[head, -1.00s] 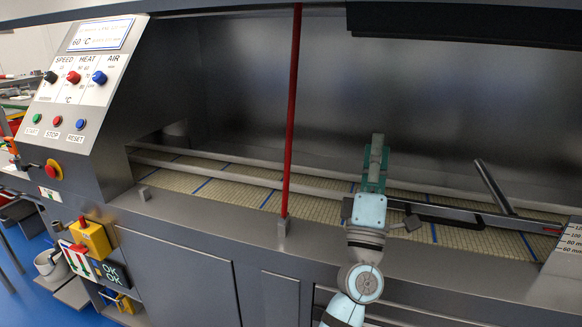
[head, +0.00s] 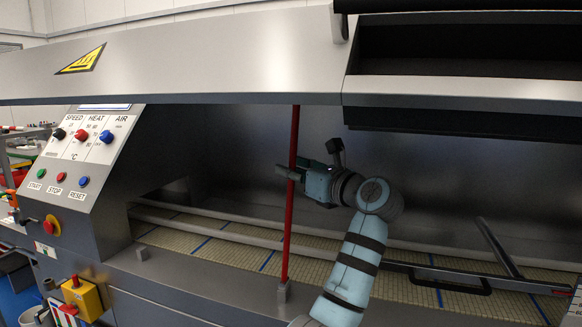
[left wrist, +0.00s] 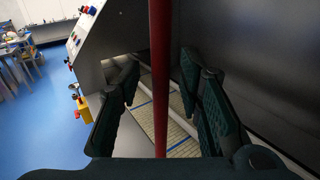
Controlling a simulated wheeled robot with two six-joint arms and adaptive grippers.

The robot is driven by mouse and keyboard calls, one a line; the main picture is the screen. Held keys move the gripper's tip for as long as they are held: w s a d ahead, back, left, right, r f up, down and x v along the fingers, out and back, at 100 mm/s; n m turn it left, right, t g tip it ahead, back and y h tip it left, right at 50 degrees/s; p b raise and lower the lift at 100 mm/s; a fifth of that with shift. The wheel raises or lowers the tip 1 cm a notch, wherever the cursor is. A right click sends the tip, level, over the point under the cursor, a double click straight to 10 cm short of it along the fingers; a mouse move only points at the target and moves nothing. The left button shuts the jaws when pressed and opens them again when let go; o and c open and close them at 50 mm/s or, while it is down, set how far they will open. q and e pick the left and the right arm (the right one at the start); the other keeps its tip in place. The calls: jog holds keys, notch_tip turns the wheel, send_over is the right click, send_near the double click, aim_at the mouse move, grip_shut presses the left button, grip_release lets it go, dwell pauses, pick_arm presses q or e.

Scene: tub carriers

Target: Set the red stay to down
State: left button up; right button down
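The red stay (head: 289,225) is a thin upright rod, slightly tilted. It runs from the raised grey hood (head: 200,55) down to a small grey bracket (head: 283,292) on the front ledge. My left gripper (head: 287,172) is at the upper part of the stay, with its fingers reaching past it from the right. In the left wrist view, the red stay (left wrist: 160,80) passes between the two dark green fingers, with a visible gap on each side. The left gripper (left wrist: 165,95) is open there. My right gripper is not in view.
Below the hood lies a mesh conveyor belt (head: 205,228) with rails. A dark bar with a handle (head: 450,283) crosses the opening at right. A control panel (head: 95,140) with knobs and buttons stands at left, with a yellow box (head: 82,298) below it.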

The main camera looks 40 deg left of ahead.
pick_arm(q)
jog(key=shift+w+a, duration=0.1)
jog(key=shift+a, duration=0.3)
grip_shut()
jog(key=shift+a, duration=0.1)
